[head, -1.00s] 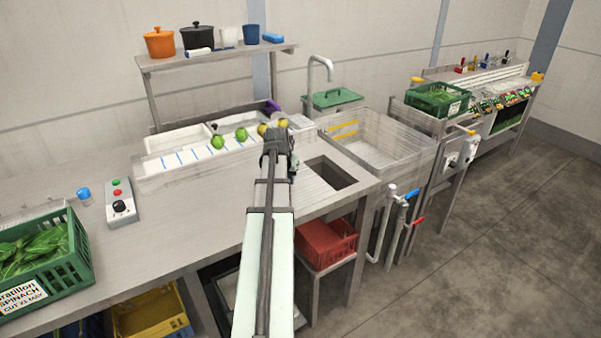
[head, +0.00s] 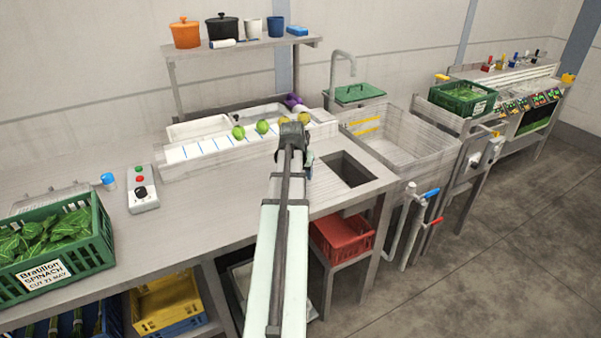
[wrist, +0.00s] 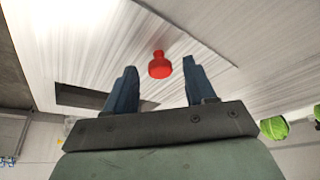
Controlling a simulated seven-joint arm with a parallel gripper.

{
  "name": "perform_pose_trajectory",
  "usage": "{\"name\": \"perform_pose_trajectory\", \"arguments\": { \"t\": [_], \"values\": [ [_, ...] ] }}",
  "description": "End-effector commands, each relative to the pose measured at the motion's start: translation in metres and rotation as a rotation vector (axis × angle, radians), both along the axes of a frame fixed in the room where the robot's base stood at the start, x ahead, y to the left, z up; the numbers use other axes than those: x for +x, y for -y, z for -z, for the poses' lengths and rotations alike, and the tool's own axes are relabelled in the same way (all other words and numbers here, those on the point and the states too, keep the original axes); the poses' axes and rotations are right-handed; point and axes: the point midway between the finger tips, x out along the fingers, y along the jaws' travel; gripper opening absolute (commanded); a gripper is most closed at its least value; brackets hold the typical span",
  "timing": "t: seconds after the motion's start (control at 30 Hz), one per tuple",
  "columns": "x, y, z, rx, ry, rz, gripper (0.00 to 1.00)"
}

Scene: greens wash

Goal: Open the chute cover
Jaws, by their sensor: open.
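In the wrist view a red knob (wrist: 159,66) stands on a pale, streaked metal surface. My gripper (wrist: 160,64) is open, its two blue-grey fingers on either side of the knob with gaps between, not closed on it. A dark rectangular opening (head: 345,169) lies in the counter to the right of my gripper (head: 293,140) in the head view. Part of a dark opening (wrist: 85,96) shows left of the knob in the wrist view. My arm hides the knob in the head view, and I cannot make out the cover's full outline.
A white trough (head: 200,160) with round green and yellow produce lies behind and left of my gripper. A sink basin (head: 400,145) is to the right. A control box (head: 141,190) and a green spinach crate (head: 100,240) stand left. The counter between is clear.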

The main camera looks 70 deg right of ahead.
Motion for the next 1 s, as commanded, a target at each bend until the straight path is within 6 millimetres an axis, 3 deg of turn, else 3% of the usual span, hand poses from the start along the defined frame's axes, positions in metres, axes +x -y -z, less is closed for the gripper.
{"name": "perform_pose_trajectory", "arguments": {
  "t": [0.27,1.0],
  "values": [
    [0.0,-0.006,-0.015,-0.001,0.0,0.0,0.55],
    [0.0,-0.045,-0.11,-0.002,0.001,0.0,0.55]
  ]
}}
